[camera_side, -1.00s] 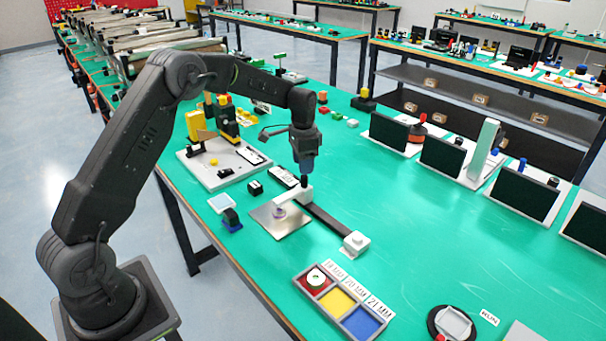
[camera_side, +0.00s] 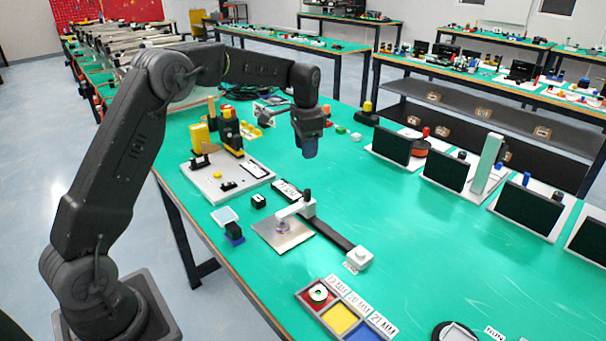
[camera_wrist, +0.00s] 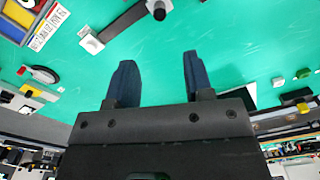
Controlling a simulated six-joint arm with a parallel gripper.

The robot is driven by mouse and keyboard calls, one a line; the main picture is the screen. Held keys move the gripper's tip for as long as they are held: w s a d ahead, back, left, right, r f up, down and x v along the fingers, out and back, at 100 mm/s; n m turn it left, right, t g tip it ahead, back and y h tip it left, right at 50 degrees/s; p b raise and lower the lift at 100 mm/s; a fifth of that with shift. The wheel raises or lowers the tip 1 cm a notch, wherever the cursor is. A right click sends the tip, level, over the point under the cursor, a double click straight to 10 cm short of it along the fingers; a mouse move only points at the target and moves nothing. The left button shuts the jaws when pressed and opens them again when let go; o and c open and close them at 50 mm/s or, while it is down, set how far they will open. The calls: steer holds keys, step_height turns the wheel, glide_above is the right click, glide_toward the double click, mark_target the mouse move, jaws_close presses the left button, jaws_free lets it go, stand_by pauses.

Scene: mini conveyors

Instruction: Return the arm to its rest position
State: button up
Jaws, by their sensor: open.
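My gripper (camera_side: 309,148) hangs above the green table, pointing down, apart from everything below it. In the wrist view its two dark blue fingers (camera_wrist: 157,80) stand apart with nothing between them. My arm reaches in from the left in the side view, bent at the elbow. Below the gripper, a white lever with a black knob (camera_side: 307,195) stands at a black mini conveyor (camera_side: 335,237). The conveyor also shows at the top of the wrist view (camera_wrist: 122,22).
A metal plate (camera_side: 270,238) lies by the conveyor. A sorting tray (camera_side: 316,311) with red, yellow and blue compartments holds a white-green round piece (camera_side: 318,293) in the red one. A grey board with yellow parts (camera_side: 205,185) is at left. Dark panels (camera_side: 447,162) line the right side.

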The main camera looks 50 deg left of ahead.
steer(key=s+d+r+n+t, duration=0.1)
steer(key=s+d+r, duration=0.3)
steer(key=s+r, duration=0.25)
steer(key=s+d+r+n+t, duration=0.1)
steer(key=s+d+r+t, duration=0.1)
steer(key=s+d+r, duration=0.45)
steer(key=s+d+f+n+t, duration=0.1)
steer(key=s+f, duration=0.1)
steer(key=s, duration=0.7)
steer(key=s+d+f+n+t, duration=0.1)
steer(key=s+d+f, duration=0.1)
steer(key=s, duration=0.8)
steer(key=shift+s+d+f, duration=0.2)
steer(key=shift+d+f, duration=0.05)
steer(key=shift+f, duration=0.3)
